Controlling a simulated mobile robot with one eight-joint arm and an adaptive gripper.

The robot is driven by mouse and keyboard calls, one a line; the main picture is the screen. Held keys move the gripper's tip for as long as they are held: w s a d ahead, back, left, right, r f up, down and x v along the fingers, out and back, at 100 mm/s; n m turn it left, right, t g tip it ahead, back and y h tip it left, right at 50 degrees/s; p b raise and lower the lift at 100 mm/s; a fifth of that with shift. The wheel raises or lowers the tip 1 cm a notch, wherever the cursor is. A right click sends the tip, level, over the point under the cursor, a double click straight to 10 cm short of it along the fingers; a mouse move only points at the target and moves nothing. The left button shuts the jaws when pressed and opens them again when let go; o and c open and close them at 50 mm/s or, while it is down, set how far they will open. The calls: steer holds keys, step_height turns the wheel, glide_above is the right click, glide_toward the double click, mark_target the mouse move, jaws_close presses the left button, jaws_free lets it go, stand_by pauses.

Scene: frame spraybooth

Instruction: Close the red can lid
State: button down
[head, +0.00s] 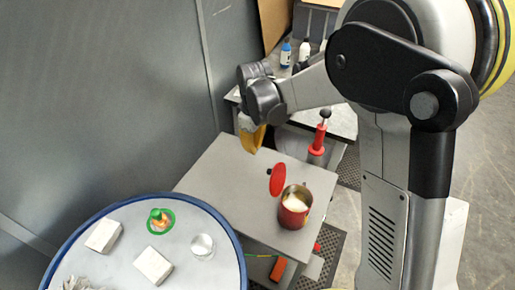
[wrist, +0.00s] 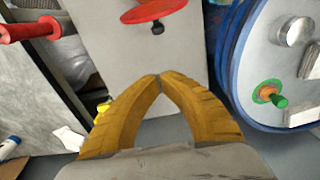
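The red can (head: 294,214) stands on the grey table, with pale contents showing through its open top. Its red lid (head: 278,179) is tilted up at the can's far left edge, with a small dark knob on its outer side. The lid also shows at the top of the wrist view (wrist: 150,11), with the knob below it; the can itself is out of that view. My gripper (head: 248,151) has yellow fingers and hangs beyond the lid, to its upper left and apart from it. In the wrist view the fingertips (wrist: 160,77) meet with nothing between them.
A blue-rimmed round table (head: 226,228) at lower left holds white blocks, a clear glass and a green-and-orange item. A red-handled tool (head: 318,140) stands behind the can on the right. Bottles (head: 286,53) stand on the back bench. The grey table's left part (head: 215,185) is clear.

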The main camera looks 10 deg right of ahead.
mark_target(274, 178)
step_height(274, 178, down, 7)
steer(key=s+d+b, duration=0.1)
steer(key=s+d, duration=0.1)
steer(key=d, duration=0.1)
stand_by(0.5)
steer(key=shift+w, duration=0.1)
